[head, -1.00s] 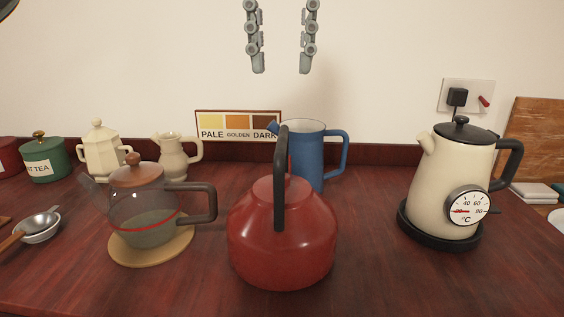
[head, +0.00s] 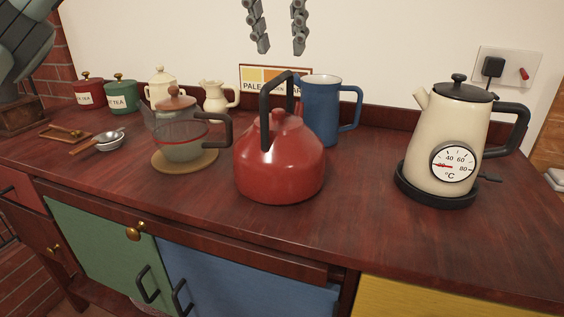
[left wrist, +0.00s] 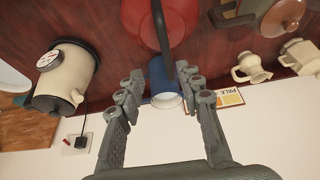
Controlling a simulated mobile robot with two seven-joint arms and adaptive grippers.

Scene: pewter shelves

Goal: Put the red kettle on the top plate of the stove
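The red kettle (head: 280,168) stands upright on the dark red wooden counter, its black arched handle raised above the lid. It also shows upside down at the top of the left wrist view (left wrist: 150,25). My left gripper (head: 281,52) is at the top of the head view, fingers pointing down, apart and empty. In the picture it lies above the kettle and does not touch it. In the left wrist view its two fingers (left wrist: 165,82) are spread, with the kettle's handle beyond them. My right gripper is not in view. No stove shows in these frames.
A blue jug (head: 327,110) stands close behind the kettle. A glass teapot (head: 180,135) is to its left, and a cream electric kettle (head: 447,135) with a dial to its right. Below the counter are green (head: 95,250) and blue cupboard doors. The counter's front right is clear.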

